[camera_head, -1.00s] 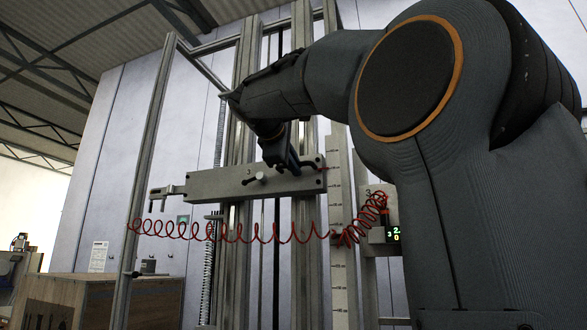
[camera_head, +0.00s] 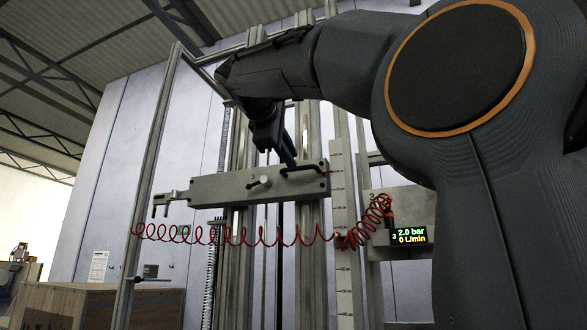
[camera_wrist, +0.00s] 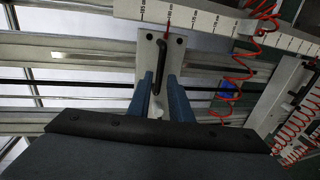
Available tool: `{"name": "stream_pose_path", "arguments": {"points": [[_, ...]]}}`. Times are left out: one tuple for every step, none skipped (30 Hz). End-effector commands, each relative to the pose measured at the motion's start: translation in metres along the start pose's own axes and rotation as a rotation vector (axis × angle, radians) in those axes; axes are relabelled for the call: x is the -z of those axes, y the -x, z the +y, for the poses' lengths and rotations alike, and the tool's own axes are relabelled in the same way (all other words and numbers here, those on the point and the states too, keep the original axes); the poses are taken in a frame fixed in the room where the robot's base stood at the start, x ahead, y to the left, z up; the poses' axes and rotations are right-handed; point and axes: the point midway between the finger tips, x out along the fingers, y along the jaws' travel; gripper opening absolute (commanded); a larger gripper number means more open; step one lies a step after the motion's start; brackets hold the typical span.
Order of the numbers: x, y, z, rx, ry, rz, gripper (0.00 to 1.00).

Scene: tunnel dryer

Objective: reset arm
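My gripper (camera_head: 286,155) hangs at the end of my arm, just above the grey carriage bar (camera_head: 225,188) marked 3. In the wrist view its two blue fingers (camera_wrist: 161,80) are spread apart, with nothing seen clamped between them. A black handle (camera_head: 304,168) stands on the right end of the bar, close to the fingertips. The handle also shows in the wrist view (camera_wrist: 161,62), in line with the gap between the fingers. I cannot tell exactly how far it is from them.
A red coiled hose (camera_head: 230,237) hangs below the bar, running to a panel with a display (camera_head: 410,236) reading 2.0 bar, 0 L/min. A vertical scale (camera_head: 341,200) and metal posts stand close behind the gripper. A wooden crate (camera_head: 70,305) is at lower left.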

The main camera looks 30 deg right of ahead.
Motion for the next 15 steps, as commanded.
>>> {"name": "stream_pose_path", "arguments": {"points": [[0.0005, 0.0044, -0.0009, 0.000, 0.000, 0.002, 0.19], [0.0002, 0.0061, -0.0007, 0.000, 0.000, 0.002, 0.19], [0.0000, 0.0078, -0.0005, 0.000, 0.000, 0.001, 0.19], [-0.0001, 0.0087, -0.0004, 0.000, 0.000, 0.001, 0.19], [-0.0003, 0.0094, -0.0002, 0.000, 0.000, 0.001, 0.19], [-0.0004, 0.0098, -0.0001, 0.000, 0.000, 0.000, 0.19], [-0.0005, 0.0099, 0.0000, 0.000, 0.000, 0.000, 0.19], [-0.0006, 0.0099, 0.0001, 0.000, 0.000, 0.000, 0.19], [-0.0006, 0.0098, 0.0001, 0.001, 0.000, 0.000, 0.19], [-0.0006, 0.0098, 0.0001, 0.001, 0.000, 0.000, 0.19], [-0.0006, 0.0097, 0.0001, 0.000, 0.000, 0.000, 0.19], [-0.0006, 0.0097, 0.0002, 0.000, 0.000, 0.000, 0.19], [-0.0006, 0.0096, 0.0001, 0.001, 0.000, 0.000, 0.19], [-0.0006, 0.0096, 0.0001, 0.001, 0.000, 0.000, 0.19], [-0.0006, 0.0096, 0.0001, 0.001, 0.000, 0.000, 0.19]]}}
